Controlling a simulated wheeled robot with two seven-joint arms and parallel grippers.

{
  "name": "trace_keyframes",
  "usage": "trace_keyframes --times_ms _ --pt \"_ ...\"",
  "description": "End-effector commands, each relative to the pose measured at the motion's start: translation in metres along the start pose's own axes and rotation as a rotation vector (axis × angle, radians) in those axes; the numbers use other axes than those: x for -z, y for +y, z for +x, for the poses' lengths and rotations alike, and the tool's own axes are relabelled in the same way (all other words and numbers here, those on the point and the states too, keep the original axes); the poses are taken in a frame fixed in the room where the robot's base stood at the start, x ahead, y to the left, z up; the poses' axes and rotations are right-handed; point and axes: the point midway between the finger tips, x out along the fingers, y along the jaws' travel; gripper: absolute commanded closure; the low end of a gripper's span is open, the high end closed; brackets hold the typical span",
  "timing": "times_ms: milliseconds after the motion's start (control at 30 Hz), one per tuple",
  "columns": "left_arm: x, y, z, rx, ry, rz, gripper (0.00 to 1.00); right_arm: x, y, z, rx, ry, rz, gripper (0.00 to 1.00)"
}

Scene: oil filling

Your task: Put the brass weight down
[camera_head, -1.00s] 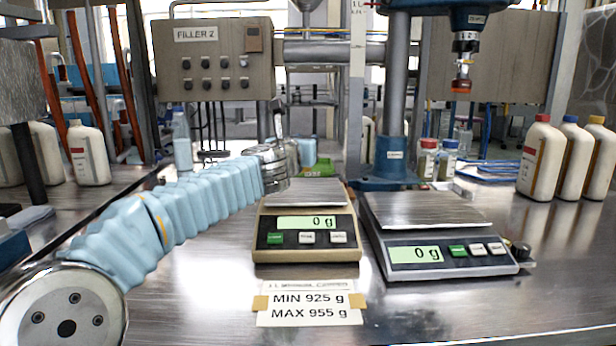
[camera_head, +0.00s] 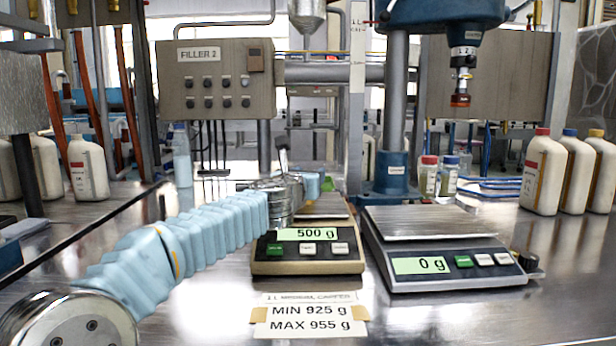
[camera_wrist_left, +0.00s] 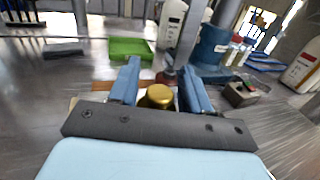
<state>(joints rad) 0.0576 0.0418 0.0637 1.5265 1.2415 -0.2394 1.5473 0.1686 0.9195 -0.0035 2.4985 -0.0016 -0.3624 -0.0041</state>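The left scale (camera_head: 308,258) reads 500 g. Its metal pan (camera_head: 325,207) is partly covered by my left arm. My left gripper (camera_head: 311,184) is over the back of this pan. In the left wrist view, the brass weight (camera_wrist_left: 158,96) sits between the two blue fingers of my left gripper (camera_wrist_left: 160,67). Whether the fingers press on it or stand slightly apart is unclear. The head view hides the weight behind my wrist. My right gripper is in neither view.
The right scale (camera_head: 440,262) reads 0 g and its pan is empty. A limits card (camera_head: 310,318) lies in front of the left scale. A blue column base (camera_head: 391,176) and two small bottles stand behind. Several white bottles (camera_head: 543,170) stand at right. A green tray (camera_wrist_left: 131,48) lies beyond the gripper.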

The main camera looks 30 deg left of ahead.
Motion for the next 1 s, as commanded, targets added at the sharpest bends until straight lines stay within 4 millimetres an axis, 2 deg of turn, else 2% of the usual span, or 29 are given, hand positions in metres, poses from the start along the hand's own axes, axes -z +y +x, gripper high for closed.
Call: trace_keyframes --times_ms 400,567,800,1000 --pt "-0.005 0.0 -0.002 0.0 -0.001 0.0 0.45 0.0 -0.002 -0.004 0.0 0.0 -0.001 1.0" --pt "-0.003 0.001 -0.032 -0.001 -0.003 0.001 0.45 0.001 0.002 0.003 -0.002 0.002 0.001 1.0" --pt "-0.004 0.0 -0.088 0.0 -0.003 0.0 0.45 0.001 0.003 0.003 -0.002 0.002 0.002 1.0" --pt "-0.004 0.0 -0.115 0.001 -0.001 0.001 0.45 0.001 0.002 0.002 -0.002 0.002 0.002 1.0"
